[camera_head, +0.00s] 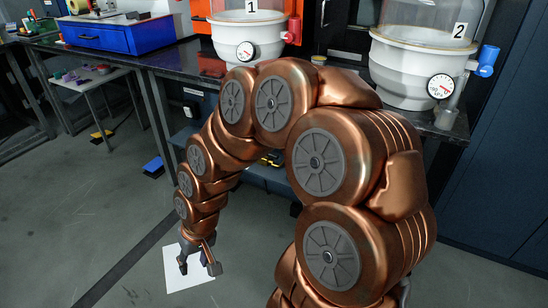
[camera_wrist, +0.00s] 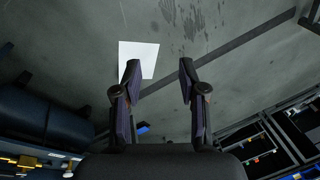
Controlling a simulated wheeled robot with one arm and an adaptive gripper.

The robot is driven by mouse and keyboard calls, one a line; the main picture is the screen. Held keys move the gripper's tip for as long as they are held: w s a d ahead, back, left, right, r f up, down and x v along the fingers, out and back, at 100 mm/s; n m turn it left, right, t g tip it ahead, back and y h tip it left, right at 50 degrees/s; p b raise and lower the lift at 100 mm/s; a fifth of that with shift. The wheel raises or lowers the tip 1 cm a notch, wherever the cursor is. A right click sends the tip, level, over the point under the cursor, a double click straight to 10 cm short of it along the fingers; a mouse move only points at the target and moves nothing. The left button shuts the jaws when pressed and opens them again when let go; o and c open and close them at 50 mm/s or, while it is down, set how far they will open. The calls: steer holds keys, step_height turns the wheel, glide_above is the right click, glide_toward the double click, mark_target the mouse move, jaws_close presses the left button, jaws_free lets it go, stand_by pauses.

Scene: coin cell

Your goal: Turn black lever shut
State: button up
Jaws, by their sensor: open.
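My gripper (camera_head: 198,266) hangs low over the floor, pointing down, in front of the bench. In the wrist view my gripper (camera_wrist: 160,66) has its two dark fingers spread apart with nothing between them. I cannot make out a black lever in either view. Vessel 1 (camera_head: 230,34) is a white bowl with a clear dome, a dial gauge and a red fitting (camera_head: 293,29) on its right. Vessel 2 (camera_head: 401,70) is alike, with a blue fitting (camera_head: 487,60) on its right. My gripper is far below both vessels and touches neither.
The dark bench top (camera_head: 180,58) holds both vessels and a blue box (camera_head: 104,36). A white sheet (camera_head: 188,287) lies on the floor below my gripper; it also shows in the wrist view (camera_wrist: 146,52). A small side table (camera_head: 88,77) stands at left. Floor at front left is clear.

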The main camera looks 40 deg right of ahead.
steer(key=w+d+f+m+t+p, duration=0.1)
steer(key=w+d+m+t, duration=0.3)
steer(key=w, duration=0.7)
steer(key=w+d+f+m+t+p, duration=0.1)
steer(key=w+d+f+m+t, duration=0.25)
steer(key=w, duration=0.75)
steer(key=w+d+r+m+t+h+p, duration=0.25)
steer(key=d+m+t+h, duration=0.25)
steer(key=d+m, duration=0.5)
steer(key=m+g+h, duration=0.3)
steer(key=m+h, duration=0.6)
steer(key=h, duration=0.2)
glide_toward(275, 158)
steer(key=x, duration=0.2)
steer(key=d+b, duration=0.1)
steer(key=b, duration=0.2)
steer(key=w+d+b, duration=0.1)
steer(key=b, duration=0.3)
steer(key=shift+w+f, duration=0.35)
steer(key=shift+f, duration=0.05)
steer(key=b+x, duration=0.1)
steer(key=b, duration=0.2)
steer(key=shift+w+d+n, duration=0.25)
steer(key=shift+w+d+b, duration=0.25)
steer(key=shift+d+b, duration=0.1)
steer(key=shift+b, duration=0.5)
steer(key=shift+w+d+r, duration=0.2)
steer(key=shift+x, duration=1.05)
